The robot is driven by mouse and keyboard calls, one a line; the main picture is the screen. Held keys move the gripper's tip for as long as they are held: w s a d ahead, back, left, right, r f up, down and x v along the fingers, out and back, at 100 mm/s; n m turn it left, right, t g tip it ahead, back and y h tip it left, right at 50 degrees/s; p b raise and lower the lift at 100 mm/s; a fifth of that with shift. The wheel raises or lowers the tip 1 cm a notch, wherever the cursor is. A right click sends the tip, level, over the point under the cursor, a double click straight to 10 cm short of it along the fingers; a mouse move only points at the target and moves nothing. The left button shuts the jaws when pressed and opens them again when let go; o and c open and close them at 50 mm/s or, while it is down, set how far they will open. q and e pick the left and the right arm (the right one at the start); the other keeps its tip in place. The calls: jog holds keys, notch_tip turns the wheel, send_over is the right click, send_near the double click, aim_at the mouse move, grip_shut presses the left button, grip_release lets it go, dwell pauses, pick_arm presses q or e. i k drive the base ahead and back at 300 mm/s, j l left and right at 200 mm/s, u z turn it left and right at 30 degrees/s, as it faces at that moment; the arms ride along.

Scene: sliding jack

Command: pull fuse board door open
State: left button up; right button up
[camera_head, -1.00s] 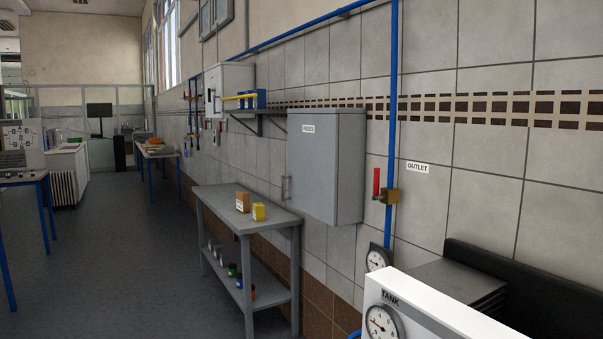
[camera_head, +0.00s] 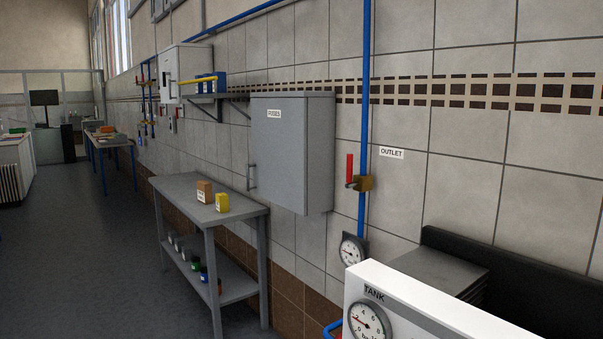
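The fuse board is a grey wall cabinet (camera_head: 292,155) with a small white label reading FUSES on its upper front. Its door is shut. A bar handle (camera_head: 251,177) stands on the left edge of the door. Neither of my grippers shows in the head view, so I cannot tell their state or how far they are from the handle.
A grey two-tier table (camera_head: 180,188) with a brown box (camera_head: 205,191) and a yellow box (camera_head: 222,201) stands below and left of the cabinet. A white TANK unit (camera_head: 400,300) is at the lower right. Open floor (camera_head: 80,250) lies left.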

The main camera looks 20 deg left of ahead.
aim_at(279, 126)
jog(key=i+j+z, duration=0.2)
jog(key=j, duration=0.35)
jog(key=i+j+z, duration=0.25)
jog(key=j, duration=0.25)
jog(key=j+z, duration=0.2)
jog(key=j, duration=0.4)
jog(key=i+j+z, duration=0.1)
jog(key=j+z, duration=0.15)
jog(key=j, duration=0.35)
jog(key=i+j, duration=0.1)
jog(key=j, duration=1.7)
jog(key=i+j, duration=0.15)
jog(key=j, duration=0.75)
jog(key=z, duration=0.05)
